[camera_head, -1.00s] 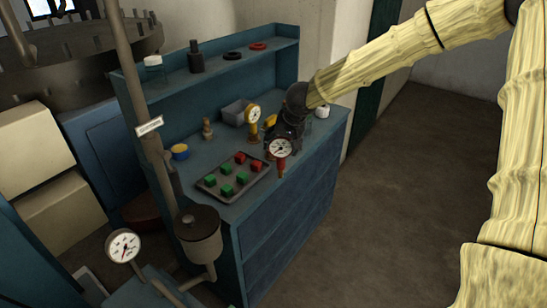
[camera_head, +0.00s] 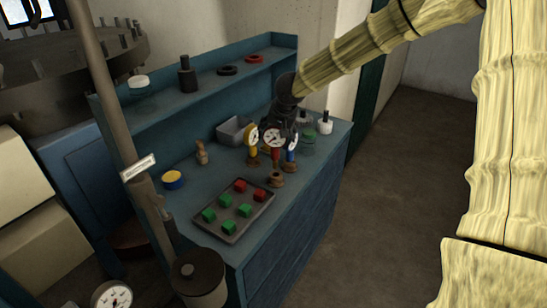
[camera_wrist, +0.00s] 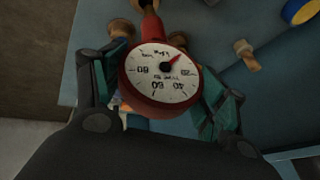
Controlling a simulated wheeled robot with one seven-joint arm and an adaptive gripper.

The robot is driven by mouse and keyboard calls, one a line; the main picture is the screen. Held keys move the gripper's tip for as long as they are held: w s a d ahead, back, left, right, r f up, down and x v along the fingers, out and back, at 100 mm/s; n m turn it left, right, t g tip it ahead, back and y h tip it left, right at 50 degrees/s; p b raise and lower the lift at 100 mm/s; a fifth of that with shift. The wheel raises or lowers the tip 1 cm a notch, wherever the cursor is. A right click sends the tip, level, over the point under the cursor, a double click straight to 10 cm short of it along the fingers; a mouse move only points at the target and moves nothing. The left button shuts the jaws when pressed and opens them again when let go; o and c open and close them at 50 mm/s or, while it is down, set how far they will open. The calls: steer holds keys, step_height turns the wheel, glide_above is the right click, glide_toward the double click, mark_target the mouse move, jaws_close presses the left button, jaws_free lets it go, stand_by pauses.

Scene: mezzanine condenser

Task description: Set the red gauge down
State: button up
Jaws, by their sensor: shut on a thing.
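The red gauge (camera_head: 275,154) has a round white dial and a red stem. My gripper (camera_head: 278,127) is shut on it and holds it dial outward over the bench's right part. A brown stand (camera_head: 276,180) is just below its stem; whether they touch is unclear. In the wrist view the red gauge (camera_wrist: 161,72) sits between the two fingers of my gripper (camera_wrist: 162,90), its stem pointing to the top edge. A yellow gauge (camera_head: 252,139) stands close on the left and a blue gauge (camera_head: 291,145) close on the right, partly hidden.
A dark tray (camera_head: 211,231) with green and red cubes lies in front on the blue bench (camera_head: 183,203). A grey bin (camera_head: 232,131), wooden figure (camera_head: 201,153), yellow-and-blue cup (camera_head: 173,180) and white-topped bottle (camera_head: 325,122) stand around. A shelf runs behind.

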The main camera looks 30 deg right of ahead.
mark_target(278, 158)
steer(key=f, duration=0.2)
steer(key=d+f, duration=0.1)
steer(key=shift+w+f, duration=0.25)
steer(key=shift+w, duration=0.05)
steer(key=shift+w+a+f, duration=0.1)
steer(key=shift+w+f, duration=0.1)
steer(key=shift+f, duration=0.15)
steer(key=shift+c, duration=0.5)
steer(key=shift+s+a+f, duration=0.1)
steer(key=shift+s+f, duration=0.05)
steer(key=shift+s, duration=0.1)
steer(key=shift+c, duration=0.6)
steer(key=shift+s+f, duration=0.25)
steer(key=shift+f, duration=0.2)
steer(key=shift+s+f, duration=0.2)
steer(key=shift+f, duration=0.25)
steer(key=c, duration=0.5)
steer(key=shift+f, duration=0.6)
steer(key=shift+c, duration=0.4)
steer(key=o, duration=1.8)
steer(key=shift+f, duration=0.1)
steer(key=shift+o, duration=1.4)
steer(key=shift+w+d, duration=0.2)
steer(key=shift+w+a, duration=0.15)
steer(key=shift+a, duration=0.05)
steer(key=shift+r, duration=0.55)
steer(key=v, duration=1.1)
steer(key=shift+r, duration=0.25)
